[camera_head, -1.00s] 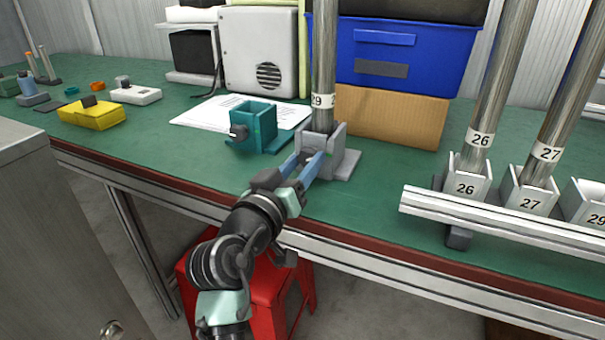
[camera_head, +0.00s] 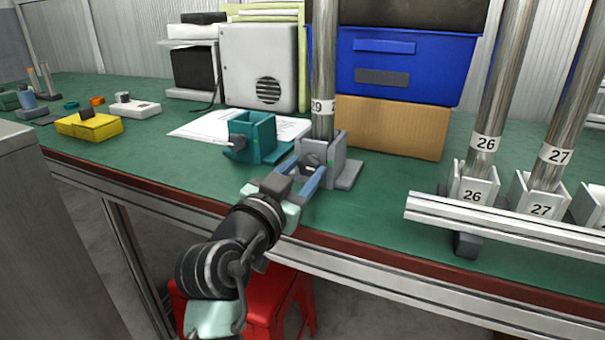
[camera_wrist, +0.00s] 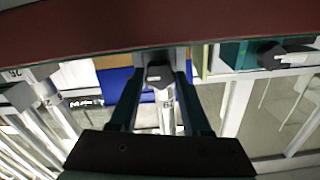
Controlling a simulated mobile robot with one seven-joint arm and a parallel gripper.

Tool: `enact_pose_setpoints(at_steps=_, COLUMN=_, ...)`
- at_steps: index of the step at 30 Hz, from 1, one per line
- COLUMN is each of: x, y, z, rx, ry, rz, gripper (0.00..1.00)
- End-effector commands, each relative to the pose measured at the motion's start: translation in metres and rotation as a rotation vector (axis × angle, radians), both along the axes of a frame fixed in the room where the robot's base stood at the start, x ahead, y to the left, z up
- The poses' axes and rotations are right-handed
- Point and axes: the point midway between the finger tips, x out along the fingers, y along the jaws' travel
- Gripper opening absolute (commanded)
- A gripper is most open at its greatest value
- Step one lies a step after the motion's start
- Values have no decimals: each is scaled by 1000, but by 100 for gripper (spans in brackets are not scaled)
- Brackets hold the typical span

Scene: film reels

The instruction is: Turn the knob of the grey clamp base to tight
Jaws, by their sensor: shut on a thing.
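The grey clamp base (camera_head: 345,172) stands near the front edge of the green bench, with an upright metal tube labelled 29 (camera_head: 323,75) standing in it. Its dark knob (camera_head: 312,160) faces the front. My gripper (camera_head: 313,170) reaches up from below with its blue fingers on either side of the knob, shut on it. In the wrist view the knob (camera_wrist: 160,76) sits between the two fingertips and carries a light mark. The fingers partly hide the knob in the head view, and I cannot read its setting.
A teal clamp base (camera_head: 262,140) with its own knob stands close on the left. A rail with tubes 26 (camera_head: 485,143) and 27 (camera_head: 556,155) is on the right. A cardboard box (camera_head: 392,127) and blue bin (camera_head: 400,72) stand behind. A red stool (camera_head: 265,308) is below.

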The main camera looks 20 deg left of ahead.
Motion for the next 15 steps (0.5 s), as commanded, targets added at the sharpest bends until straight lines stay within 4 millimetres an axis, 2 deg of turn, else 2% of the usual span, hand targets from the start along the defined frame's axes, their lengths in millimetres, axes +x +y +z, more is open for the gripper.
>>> enact_pose_setpoints(at_steps=11, x=0, y=0, z=-1, rx=8, ry=3, rz=1, gripper=0)
enact_pose_setpoints(at_steps=12, x=0, y=0, z=-1, rx=8, ry=3, rz=1, gripper=53)
enact_pose_setpoints(at_steps=15, x=0, y=0, z=-1, rx=7, ry=3, rz=1, gripper=71)
